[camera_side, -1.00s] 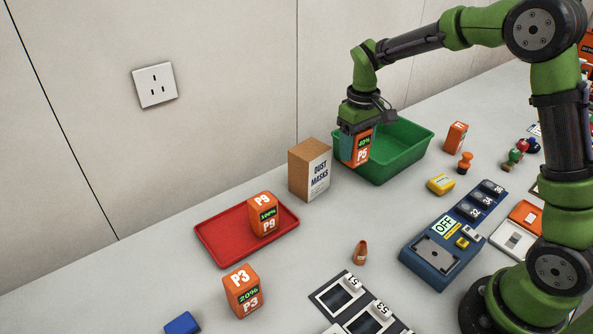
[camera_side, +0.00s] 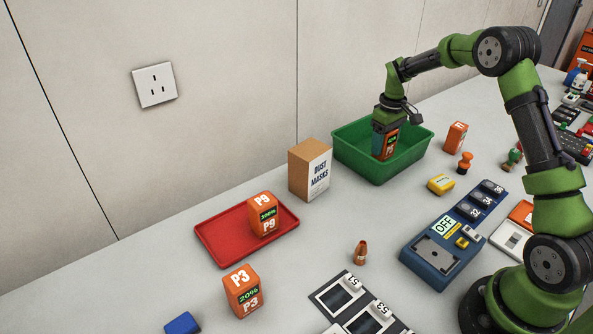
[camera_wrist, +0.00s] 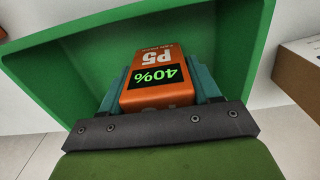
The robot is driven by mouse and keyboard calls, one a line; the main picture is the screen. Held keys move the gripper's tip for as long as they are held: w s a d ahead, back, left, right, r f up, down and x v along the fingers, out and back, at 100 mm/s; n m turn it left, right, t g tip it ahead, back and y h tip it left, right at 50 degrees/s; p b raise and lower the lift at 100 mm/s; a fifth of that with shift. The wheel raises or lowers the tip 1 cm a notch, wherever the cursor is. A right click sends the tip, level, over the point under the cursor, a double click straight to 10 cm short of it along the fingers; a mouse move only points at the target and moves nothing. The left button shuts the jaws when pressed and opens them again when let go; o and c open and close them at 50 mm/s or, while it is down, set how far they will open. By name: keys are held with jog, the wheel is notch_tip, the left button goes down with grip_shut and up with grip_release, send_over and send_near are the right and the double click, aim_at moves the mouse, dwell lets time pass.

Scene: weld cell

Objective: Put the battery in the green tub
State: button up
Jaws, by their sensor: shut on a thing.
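The orange battery marked P5 and 40% (camera_side: 389,144) is between the fingers of my gripper (camera_side: 386,142), which is shut on it. The battery is inside the green tub (camera_side: 403,168), its lower part behind the near rim in the side view. In the wrist view the battery (camera_wrist: 158,72) sits between the two teal fingers, with the tub's green wall (camera_wrist: 80,68) around it. I cannot tell whether the battery touches the tub's floor.
The dust masks box (camera_side: 310,171) stands just left of the tub. Orange batteries stand right of the tub (camera_side: 455,137), on the red tray (camera_side: 222,240) and at the front (camera_side: 242,291). A yellow block (camera_side: 441,184) and a blue tester (camera_side: 440,255) are nearer me.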

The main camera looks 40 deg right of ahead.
jog(key=shift+f, duration=1.3)
jog(key=shift+f, duration=0.15)
jog(key=o, duration=1.3)
